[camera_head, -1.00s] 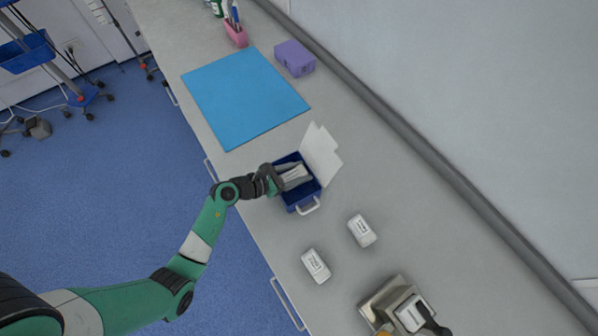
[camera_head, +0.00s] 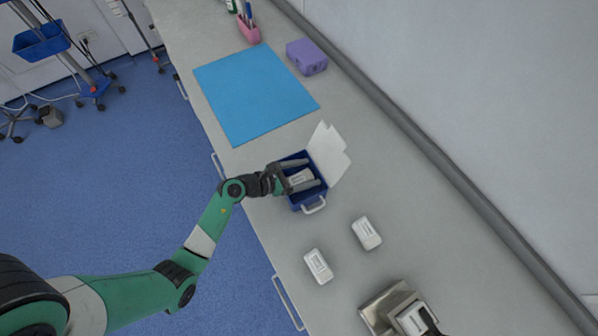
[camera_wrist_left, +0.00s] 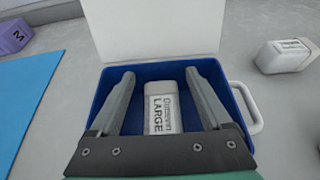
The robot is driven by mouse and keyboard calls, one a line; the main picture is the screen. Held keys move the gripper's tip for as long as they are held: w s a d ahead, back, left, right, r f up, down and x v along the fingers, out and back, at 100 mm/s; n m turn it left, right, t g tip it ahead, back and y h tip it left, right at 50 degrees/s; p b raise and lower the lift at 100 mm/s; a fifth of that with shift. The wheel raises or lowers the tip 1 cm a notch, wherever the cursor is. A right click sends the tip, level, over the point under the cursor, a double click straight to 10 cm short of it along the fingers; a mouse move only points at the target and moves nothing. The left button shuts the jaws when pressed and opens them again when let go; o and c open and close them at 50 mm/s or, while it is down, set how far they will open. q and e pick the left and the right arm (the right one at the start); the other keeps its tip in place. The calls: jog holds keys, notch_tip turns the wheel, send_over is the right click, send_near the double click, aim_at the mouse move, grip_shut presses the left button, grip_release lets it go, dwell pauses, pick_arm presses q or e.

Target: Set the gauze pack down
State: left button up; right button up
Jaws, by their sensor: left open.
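A white gauze pack (camera_wrist_left: 163,108), its label reading "LARGE", lies inside an open blue box (camera_head: 315,193). The box has a raised white lid (camera_head: 328,150) and a white handle (camera_wrist_left: 245,108). My left gripper (camera_head: 304,176) reaches into the box from the left. In the left wrist view its two fingers (camera_wrist_left: 158,88) stand apart on either side of the pack, with gaps between. Two more white packs lie on the counter, one nearer (camera_head: 318,266) and one to its right (camera_head: 366,233). My right gripper is not clearly seen.
A blue mat (camera_head: 254,92) lies flat on the grey counter beyond the box. A purple box (camera_head: 306,56) and a pink holder (camera_head: 249,32) stand behind it. A metal container (camera_head: 388,308) with a white pack on it is at the bottom. The wall bounds the right.

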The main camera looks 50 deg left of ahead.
pick_arm(q)
jog(key=shift+r+p, duration=0.4)
jog(key=shift+r, duration=0.3)
jog(key=p+v, duration=0.2)
jog(key=v, duration=1)
jog(key=shift+f, duration=0.15)
